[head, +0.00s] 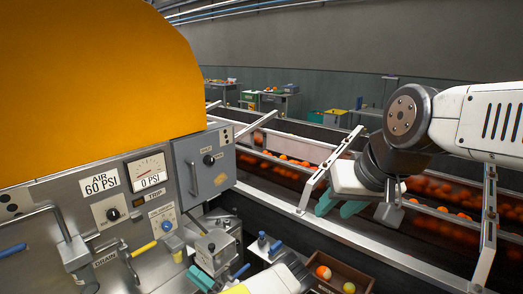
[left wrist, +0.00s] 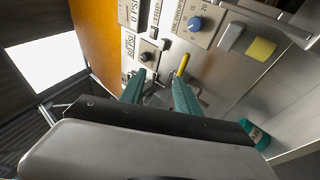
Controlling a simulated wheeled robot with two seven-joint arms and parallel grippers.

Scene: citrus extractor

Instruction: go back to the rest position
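My left gripper (head: 217,279) is low at the bottom of the head view, in front of the machine's control panel (head: 110,250). In the left wrist view its two teal fingers (left wrist: 158,93) stand apart, with nothing visible held between them. Its fingertips point toward the panel, near a black knob (left wrist: 148,55) and a yellow handle (left wrist: 183,64); I cannot tell whether they touch anything. My right gripper (head: 338,207) hangs over the near rail of the conveyor at the right. Its teal fingers are apart and look empty.
A conveyor (head: 433,197) carrying many oranges runs behind a metal rail with upright brackets. A box (head: 353,275) with a few fruits stands at the bottom right. A large orange housing (head: 90,90) fills the upper left. Tables with crates stand far behind.

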